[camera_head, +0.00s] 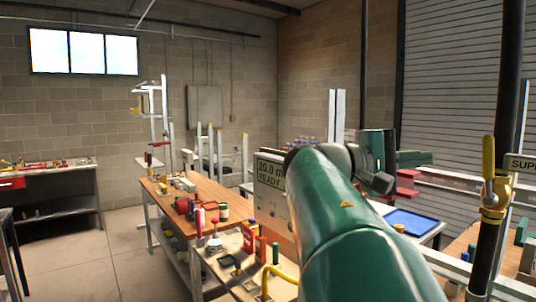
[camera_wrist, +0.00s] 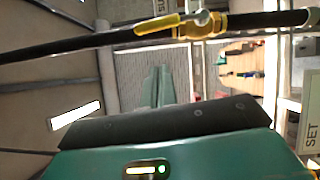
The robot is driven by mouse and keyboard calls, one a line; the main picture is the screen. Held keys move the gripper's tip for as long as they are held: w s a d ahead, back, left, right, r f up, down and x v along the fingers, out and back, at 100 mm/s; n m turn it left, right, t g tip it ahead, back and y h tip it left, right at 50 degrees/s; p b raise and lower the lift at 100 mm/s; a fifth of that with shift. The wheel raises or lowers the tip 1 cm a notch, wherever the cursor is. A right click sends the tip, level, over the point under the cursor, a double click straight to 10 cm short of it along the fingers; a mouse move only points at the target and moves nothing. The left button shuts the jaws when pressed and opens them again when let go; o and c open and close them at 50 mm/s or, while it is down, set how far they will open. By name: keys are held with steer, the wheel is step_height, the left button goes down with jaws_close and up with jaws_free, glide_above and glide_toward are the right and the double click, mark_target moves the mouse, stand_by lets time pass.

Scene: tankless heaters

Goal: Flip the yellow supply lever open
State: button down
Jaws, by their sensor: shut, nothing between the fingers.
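The yellow supply lever (camera_head: 488,158) points up beside the dark vertical pipe, roughly along it, on a brass valve body (camera_head: 493,205) at the right of the head view. In the wrist view the picture is turned sideways; the lever (camera_wrist: 158,24) lies along the pipe near the top, with the brass valve (camera_wrist: 203,24) to its right. My gripper (camera_head: 418,158) is left of the lever in the head view, apart from it. My gripper's teal fingers (camera_wrist: 156,80) show together and empty in the wrist view, below the lever. The green arm hides part of the scene.
A dark pipe (camera_head: 487,262) runs vertically at the right, with a SUPPLY sign (camera_head: 522,163) beside the valve. A display panel (camera_head: 271,190) reads READY behind my arm. A cluttered wooden bench (camera_head: 212,190) stands left of centre. A blue tray (camera_head: 411,222) lies right of my arm.

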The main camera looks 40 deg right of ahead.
mark_target(489, 171)
steer(key=s+d, duration=0.5)
steer(key=s, duration=0.1)
steer(key=shift+s+r, duration=0.3)
